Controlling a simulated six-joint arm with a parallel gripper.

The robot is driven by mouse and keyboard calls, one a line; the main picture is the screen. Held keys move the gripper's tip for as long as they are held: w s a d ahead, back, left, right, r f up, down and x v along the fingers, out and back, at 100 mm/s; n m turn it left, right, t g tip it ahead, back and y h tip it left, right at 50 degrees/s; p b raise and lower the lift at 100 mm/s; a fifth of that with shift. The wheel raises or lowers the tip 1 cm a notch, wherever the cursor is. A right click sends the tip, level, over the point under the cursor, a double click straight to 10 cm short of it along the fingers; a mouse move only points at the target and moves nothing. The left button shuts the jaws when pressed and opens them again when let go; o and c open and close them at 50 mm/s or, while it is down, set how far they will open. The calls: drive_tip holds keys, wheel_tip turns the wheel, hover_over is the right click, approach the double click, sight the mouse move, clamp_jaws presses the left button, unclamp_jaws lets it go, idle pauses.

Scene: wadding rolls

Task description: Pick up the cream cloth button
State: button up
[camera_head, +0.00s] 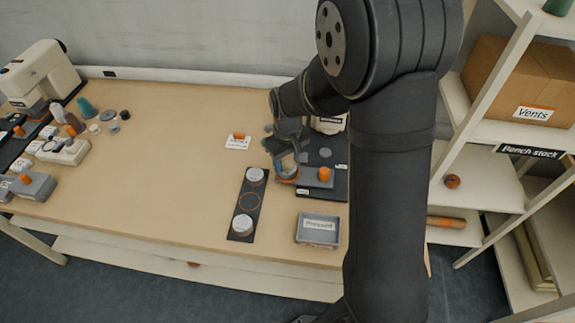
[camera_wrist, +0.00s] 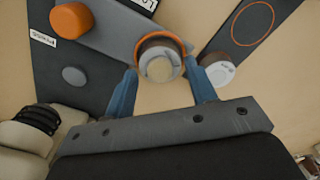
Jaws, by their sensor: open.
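A round piece with a cream top (camera_wrist: 160,66) and an orange and dark rim sits at the end of a grey block (camera_wrist: 120,28) in the wrist view; it looks like the cream cloth button. My gripper (camera_wrist: 164,88) is open, its two blue fingers on either side of the piece's near edge, with no clear contact visible. The arm hides part of this area, and the cream top is hard to make out there.
A dark strip (camera_head: 249,201) with two pale discs and an orange circle lies left of the gripper. An orange knob (camera_head: 324,174) stands close on the right. A grey tray (camera_head: 318,229) is at the front. Table left of the strip is mostly clear.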

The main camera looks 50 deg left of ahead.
clamp_jaws()
